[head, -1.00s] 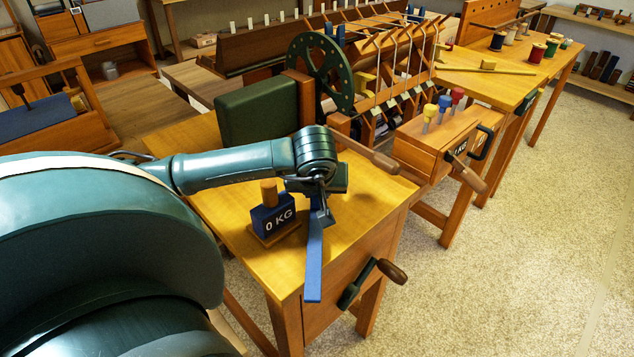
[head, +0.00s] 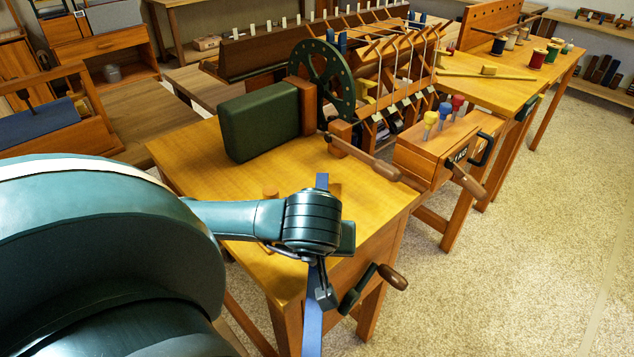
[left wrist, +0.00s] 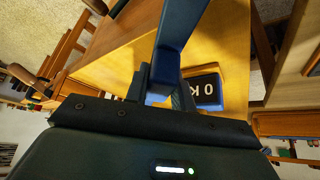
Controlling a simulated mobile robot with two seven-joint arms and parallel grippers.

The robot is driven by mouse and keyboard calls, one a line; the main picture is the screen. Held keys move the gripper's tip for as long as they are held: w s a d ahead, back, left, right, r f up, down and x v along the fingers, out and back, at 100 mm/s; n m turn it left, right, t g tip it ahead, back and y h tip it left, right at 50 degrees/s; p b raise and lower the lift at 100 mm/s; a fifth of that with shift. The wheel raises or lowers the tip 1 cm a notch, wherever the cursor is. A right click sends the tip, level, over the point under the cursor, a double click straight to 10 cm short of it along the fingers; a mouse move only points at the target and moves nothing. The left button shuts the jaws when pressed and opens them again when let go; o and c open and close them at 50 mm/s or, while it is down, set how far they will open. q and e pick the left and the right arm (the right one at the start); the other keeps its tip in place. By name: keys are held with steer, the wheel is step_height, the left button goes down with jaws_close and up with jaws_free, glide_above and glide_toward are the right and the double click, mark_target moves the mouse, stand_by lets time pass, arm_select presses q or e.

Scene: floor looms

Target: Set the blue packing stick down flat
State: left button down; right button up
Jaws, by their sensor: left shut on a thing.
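The blue packing stick (head: 314,328) is held in my left gripper (head: 320,288) above the front part of the wooden table (head: 215,158). One end points toward the front edge, and the other shows beyond my wrist. In the left wrist view the stick (left wrist: 183,22) runs up from between the shut fingers (left wrist: 162,88). In the head view my arm hides most of that block. The gap between stick and tabletop cannot be judged. My right gripper is not in view.
A green padded block (head: 265,120) and a green holed wheel (head: 321,73) stand at the table's back. A crank with a brown handle (head: 392,277) sticks out at the front. A wooden box with coloured knobs (head: 440,150) is to the right. The tabletop's left part is clear.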

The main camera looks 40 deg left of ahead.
arm_select(q)
steer(key=shift+s+d+r+p, duration=0.2)
steer(key=shift+s+d+p, duration=0.2)
steer(key=shift+s+p, duration=0.35)
steer(key=shift+s+d+p, duration=0.3)
steer(key=shift+d+p, duration=0.25)
steer(key=shift+s+d, duration=0.2)
steer(key=shift+s, duration=0.15)
steer(key=shift+s+f+p, duration=0.1)
steer(key=shift+s+p, duration=0.1)
steer(key=shift+p, duration=0.15)
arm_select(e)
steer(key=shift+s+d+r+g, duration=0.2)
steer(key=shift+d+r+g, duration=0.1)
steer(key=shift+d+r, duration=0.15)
arm_select(q)
steer(key=shift+s+d+f, duration=0.1)
